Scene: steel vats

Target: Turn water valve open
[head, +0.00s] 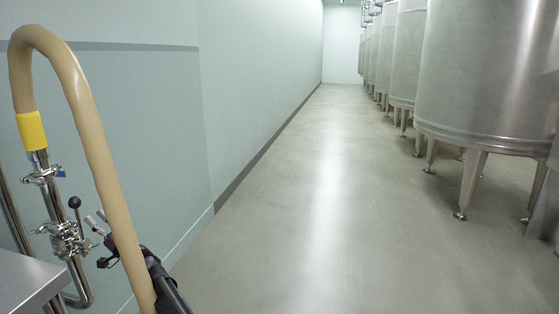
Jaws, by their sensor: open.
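The water valve (66,238) is a steel fitting on a vertical steel pipe at the left. Its lever ends in a black ball knob (74,202) that points up. A tan hose (78,90) with a yellow collar (31,130) joins the pipe above the valve and arches over to the right. My gripper (102,240) is open just right of the valve, close to its body and below the knob. The hose hides part of my gripper and arm. I cannot tell whether a finger touches the valve.
A steel surface (28,282) fills the lower left corner, close to the pipe. A pale green wall (255,90) runs behind the valve. Several steel vats (490,75) stand on legs along the right. The grey floor (320,215) between is clear.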

